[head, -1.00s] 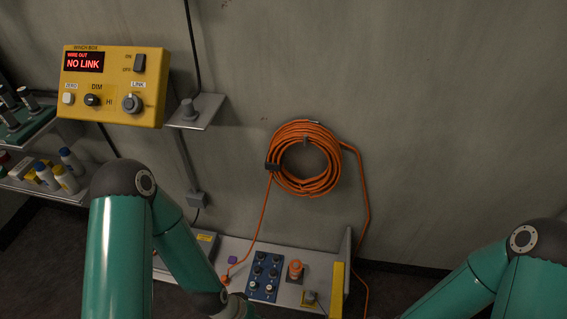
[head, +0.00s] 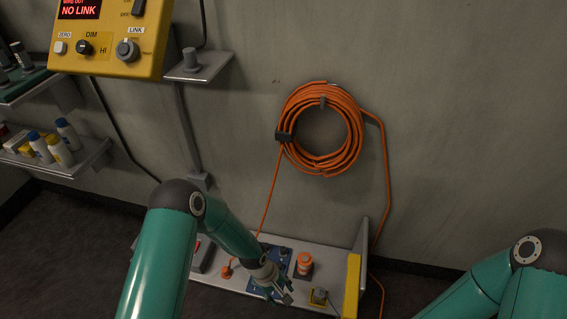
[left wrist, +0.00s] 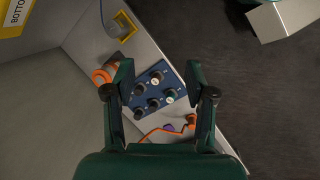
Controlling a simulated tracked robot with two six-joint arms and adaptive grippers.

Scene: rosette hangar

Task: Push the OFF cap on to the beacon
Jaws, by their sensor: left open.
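The orange beacon (head: 304,263) stands upright on a dark base on the low shelf. In the left wrist view the beacon (left wrist: 101,76) is partly hidden behind a finger. A blue board (head: 283,256) beside it carries several dark round caps; I cannot read which is the OFF cap. The board (left wrist: 148,102) shows between the fingers in the left wrist view, with white marks on some caps. My left gripper (head: 283,288) is open and empty above the board, and its jaws (left wrist: 158,82) straddle it in the left wrist view. My right gripper is out of view.
The low shelf (head: 235,284) also holds an orange plug (head: 226,271) and a small yellow-and-grey item (head: 318,296). An upright end plate with a yellow edge (head: 352,285) closes its right end. An orange cable coil (head: 322,130) hangs above. A yellow winch box (head: 110,48) is upper left.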

